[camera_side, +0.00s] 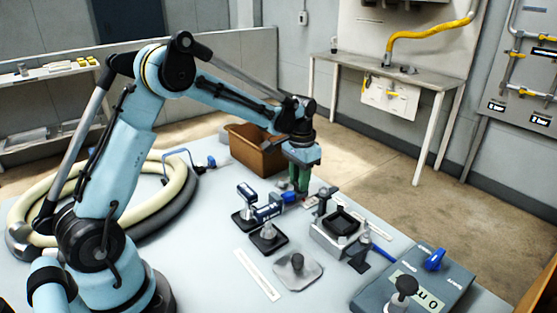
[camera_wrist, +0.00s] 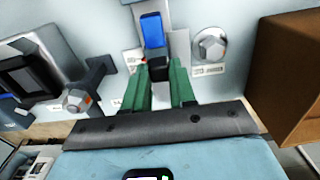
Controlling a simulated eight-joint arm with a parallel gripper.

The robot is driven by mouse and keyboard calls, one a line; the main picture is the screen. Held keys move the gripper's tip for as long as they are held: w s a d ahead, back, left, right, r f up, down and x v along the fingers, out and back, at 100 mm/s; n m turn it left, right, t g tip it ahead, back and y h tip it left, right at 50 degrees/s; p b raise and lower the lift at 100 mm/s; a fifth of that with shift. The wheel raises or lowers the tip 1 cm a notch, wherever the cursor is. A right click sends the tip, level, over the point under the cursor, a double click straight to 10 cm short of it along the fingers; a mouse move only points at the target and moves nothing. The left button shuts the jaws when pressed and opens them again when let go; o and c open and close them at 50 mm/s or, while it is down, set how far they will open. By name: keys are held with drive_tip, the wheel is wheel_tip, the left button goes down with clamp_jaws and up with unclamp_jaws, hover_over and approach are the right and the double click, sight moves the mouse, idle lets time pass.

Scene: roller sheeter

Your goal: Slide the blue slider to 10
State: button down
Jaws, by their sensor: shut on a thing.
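The blue slider (camera_wrist: 151,29) shows in the wrist view as a blue block with a dark lower part, on a pale narrow strip. My gripper (camera_wrist: 160,72) has green fingers on either side of its dark lower end and is shut on it. In the side view, my gripper (camera_side: 301,189) points down at the table, and a small blue piece (camera_side: 289,197) shows beside the fingertips. The contact itself is partly hidden by the fingers. Scale numbers, including 10, are too small to read.
A black-topped device (camera_side: 340,222) stands to the right in the side view. The brown box (camera_side: 253,150) is behind my gripper. A blue-grey box (camera_side: 415,283) sits at front right.

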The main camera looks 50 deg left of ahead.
drive_tip(key=shift+w, duration=1.9)
drive_tip(key=c, duration=0.9)
unclamp_jaws()
drive_tip(key=shift+r, duration=0.1)
wheel_tip(320, 180, up, 12)
